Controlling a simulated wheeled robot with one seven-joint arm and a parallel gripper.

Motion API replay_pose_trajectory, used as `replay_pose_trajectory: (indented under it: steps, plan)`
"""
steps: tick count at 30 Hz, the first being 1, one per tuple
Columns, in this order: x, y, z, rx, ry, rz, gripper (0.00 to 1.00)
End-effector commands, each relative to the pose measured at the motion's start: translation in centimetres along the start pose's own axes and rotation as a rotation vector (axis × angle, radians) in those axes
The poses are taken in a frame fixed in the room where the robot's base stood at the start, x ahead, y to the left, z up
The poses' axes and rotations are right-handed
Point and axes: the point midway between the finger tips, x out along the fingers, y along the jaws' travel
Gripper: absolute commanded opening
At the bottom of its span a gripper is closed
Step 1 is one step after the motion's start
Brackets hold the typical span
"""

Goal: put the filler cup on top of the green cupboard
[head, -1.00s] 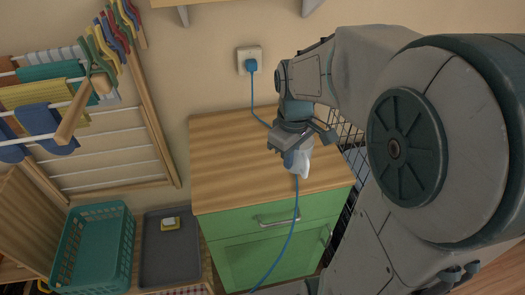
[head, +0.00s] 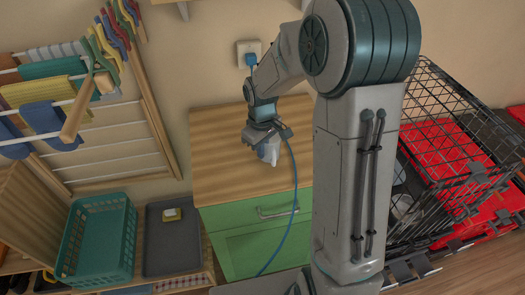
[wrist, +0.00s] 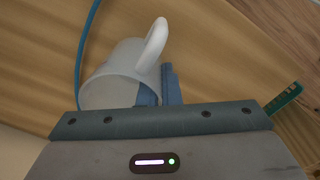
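The filler cup (head: 268,152) is whitish and translucent, with a white handle. It also shows in the wrist view (wrist: 112,75), tilted in the picture. My gripper (head: 271,140) is over the wooden top of the green cupboard (head: 225,165), with the cup at its fingers. In the wrist view the two blue fingers (wrist: 158,90) are close together at the cup's wall near the handle, one seen through the cup and one outside it. I cannot tell whether the cup's base touches the top.
A blue cord (head: 293,190) runs from the wall socket (head: 249,50) past my gripper and down the cupboard front. A black wire crate (head: 450,130) stands right, a teal basket (head: 97,240) and grey tray (head: 172,240) left. The rest of the wooden top is clear.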

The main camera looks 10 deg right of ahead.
Motion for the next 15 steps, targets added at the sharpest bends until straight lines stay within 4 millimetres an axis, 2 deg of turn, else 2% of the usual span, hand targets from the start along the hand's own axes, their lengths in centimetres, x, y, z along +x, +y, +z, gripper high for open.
replay_pose_trajectory:
  steps: [4,15]
  plan:
    - [1.4,0.0,0.0,0.0,0.0,0.0,0.0]
    - [2.0,0.0,0.0,0.0,0.001,0.001,0.0]
